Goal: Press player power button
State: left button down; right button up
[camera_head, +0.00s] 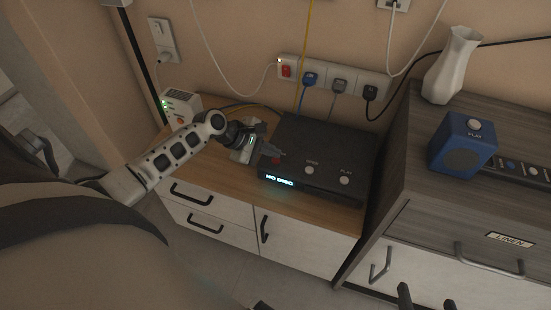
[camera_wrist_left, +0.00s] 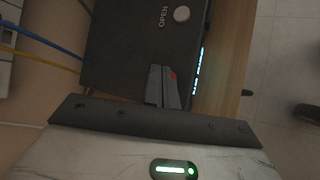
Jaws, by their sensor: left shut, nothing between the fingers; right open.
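The black player (camera_head: 325,140) lies on the wooden cabinet top, its front display (camera_head: 280,180) lit and reading "NO DISC". Its top has round pale OPEN (camera_head: 309,170) and PLAY (camera_head: 344,180) buttons. A red power button (camera_head: 276,160) is at its left front corner; it also shows in the left wrist view (camera_wrist_left: 173,75), partly hidden by the fingers. My left gripper (camera_head: 274,152) is shut and empty, its tips over the player right by the red button. I cannot tell whether they touch it. My right gripper (camera_head: 427,298) is open at the bottom edge, mostly out of frame.
A power strip (camera_head: 335,78) with several plugs is on the wall behind. A grey cabinet to the right bears a white vase (camera_head: 452,65), a blue PLAY speaker (camera_head: 463,144) and a dark remote-like strip (camera_head: 515,170). A white box (camera_head: 182,105) stands back left.

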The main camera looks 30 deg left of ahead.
pick_arm(q)
jog(key=shift+f, duration=0.1)
dwell(0.5)
jog(key=shift+f, duration=0.5)
dwell(0.3)
jog(key=shift+r+p, duration=0.65)
jog(key=shift+p, duration=0.2)
